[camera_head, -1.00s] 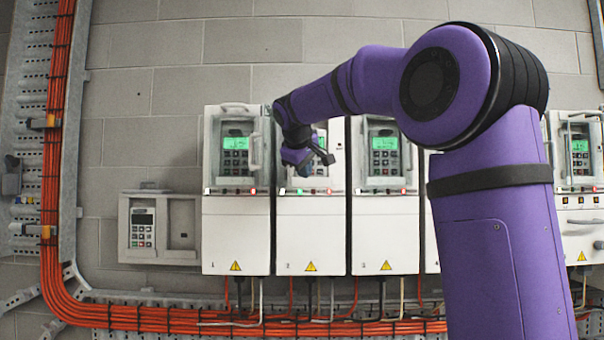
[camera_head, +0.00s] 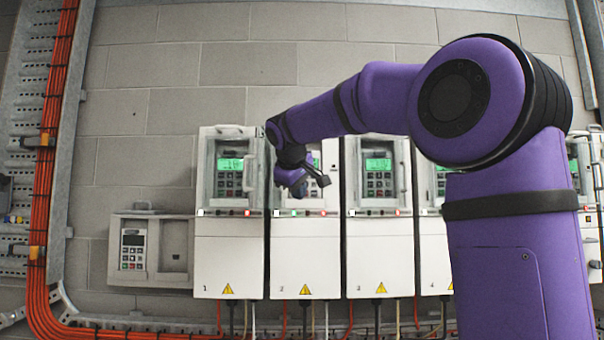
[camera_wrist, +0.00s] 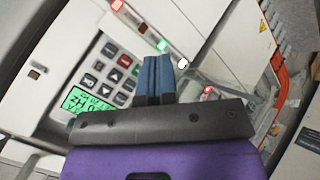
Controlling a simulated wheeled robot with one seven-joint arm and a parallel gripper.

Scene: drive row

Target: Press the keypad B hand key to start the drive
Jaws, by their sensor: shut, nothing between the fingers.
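My gripper (camera_head: 298,188) is in front of the drive cabinet marked 2 (camera_head: 305,255), just above its row of lamps. My arm hides part of that cabinet's keypad. In the wrist view, the shut blue fingertips (camera_wrist: 158,72) hold nothing and appear beside a keypad (camera_wrist: 105,78) with dark keys, a red key (camera_wrist: 125,60), a green key (camera_wrist: 136,69) and a lit green display (camera_wrist: 88,104). The fingers overlap its edge in the picture; I cannot tell whether they touch. No letter B is readable, and key labels are too small to read.
The cabinet marked 1 (camera_head: 229,255) has a keypad and a door handle (camera_head: 250,172). Cabinet 3 (camera_head: 380,255) stands to the right. A grey wall box (camera_head: 175,277) with another keypad (camera_head: 133,249) is at left. Orange cables (camera_head: 52,150) run down the far left.

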